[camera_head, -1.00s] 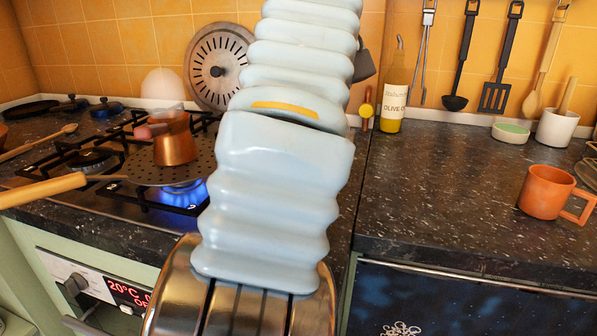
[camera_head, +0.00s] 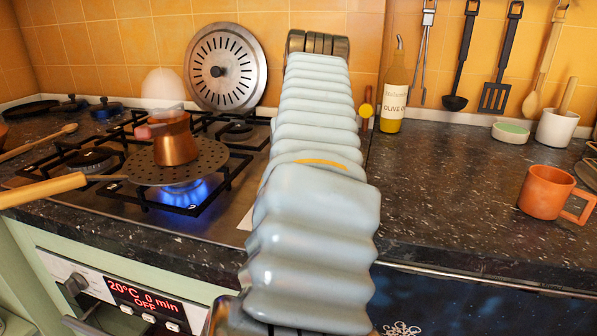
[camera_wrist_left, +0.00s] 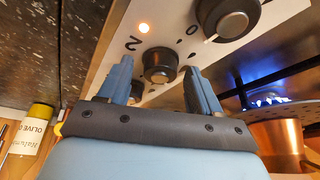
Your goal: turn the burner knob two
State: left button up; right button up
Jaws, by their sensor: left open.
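In the left wrist view my left gripper (camera_wrist_left: 157,66) is open, with one finger on each side of a round dark knob (camera_wrist_left: 160,68) on a pale panel (camera_wrist_left: 105,65). Whether the fingers touch the knob is unclear. A printed "2" and a small lit lamp (camera_wrist_left: 144,28) are beside it. A second, larger knob (camera_wrist_left: 230,18) with a white pointer mark is to the upper right, near a printed "0". In the head view my pale blue arm hides the gripper and these knobs. My right gripper is not in view.
A copper pot (camera_head: 175,142) stands on a perforated plate (camera_head: 200,160) over a lit blue flame (camera_head: 187,192). An orange mug (camera_head: 548,192) is on the right counter, which has clear room.

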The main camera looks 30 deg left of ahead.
pick_arm(q)
jog(key=c, duration=1)
jog(key=shift+c, duration=0.2)
jog(key=shift+m, duration=0.4)
jog(key=m+h, duration=0.1)
jog(key=m, duration=0.1)
jog(key=m+t, duration=0.1)
jog(key=m, duration=0.1)
jog(key=shift+m+h, duration=0.4)
jog(key=m, duration=0.1)
jog(key=m+h, duration=0.1)
jog(key=m, duration=0.1)
jog(key=m+h, duration=0.1)
jog(key=m, duration=0.1)
jog(key=shift+s+a, duration=0.1)
jog(key=shift+a, duration=0.15)
jog(key=shift+m, duration=0.3)
jog(key=o, duration=1)
